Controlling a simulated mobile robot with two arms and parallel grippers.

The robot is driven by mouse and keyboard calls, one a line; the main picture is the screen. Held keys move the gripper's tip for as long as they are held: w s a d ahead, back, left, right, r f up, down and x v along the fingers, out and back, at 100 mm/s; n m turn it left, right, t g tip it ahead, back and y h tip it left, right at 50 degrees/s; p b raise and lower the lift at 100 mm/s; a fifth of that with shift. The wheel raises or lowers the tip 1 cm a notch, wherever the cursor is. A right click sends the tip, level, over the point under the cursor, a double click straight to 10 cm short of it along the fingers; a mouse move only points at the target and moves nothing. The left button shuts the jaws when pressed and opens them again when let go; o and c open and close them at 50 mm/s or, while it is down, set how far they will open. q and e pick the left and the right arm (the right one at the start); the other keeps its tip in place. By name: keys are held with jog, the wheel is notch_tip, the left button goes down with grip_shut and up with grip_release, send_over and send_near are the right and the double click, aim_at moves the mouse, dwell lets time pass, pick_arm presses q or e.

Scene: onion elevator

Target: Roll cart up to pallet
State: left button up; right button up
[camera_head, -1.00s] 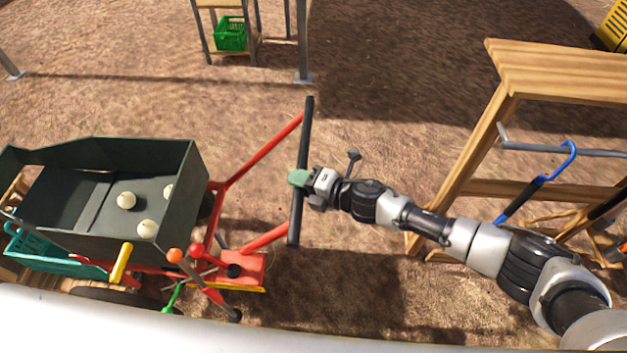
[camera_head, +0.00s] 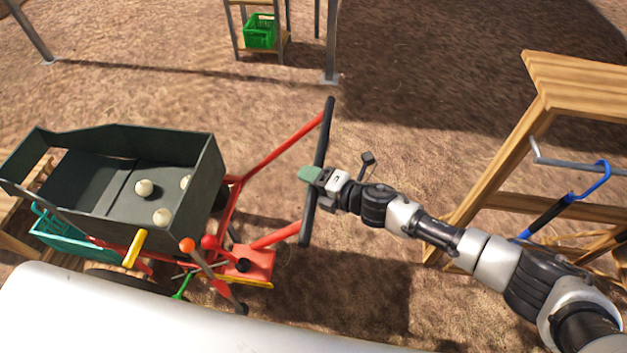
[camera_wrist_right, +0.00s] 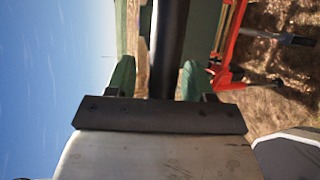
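The cart has a dark green open bin (camera_head: 185,165) on a red frame (camera_head: 283,147), with a few pale onions (camera_head: 144,188) inside. Its black handle bar (camera_head: 327,135) stands out to the right. My right gripper (camera_head: 311,175) is at the middle of this bar. In the right wrist view its green fingers lie on both sides of the bar (camera_wrist_right: 169,45); the exact contact is partly hidden. Wooden slats (camera_head: 15,240), possibly the pallet, show at the left edge beside the bin, mostly hidden. My left gripper is out of view.
A wooden stand (camera_head: 575,85) with a blue-handled tool is at the right. A green crate (camera_head: 261,32) on a shelf and metal posts are at the back. Bare ground lies behind the cart.

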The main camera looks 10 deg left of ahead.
jog(key=shift+d+r, duration=0.1)
jog(key=shift+d, duration=0.5)
jog(key=v, duration=0.9)
jog(key=shift+s+d+b, duration=0.25)
jog(key=shift+s+b, duration=0.1)
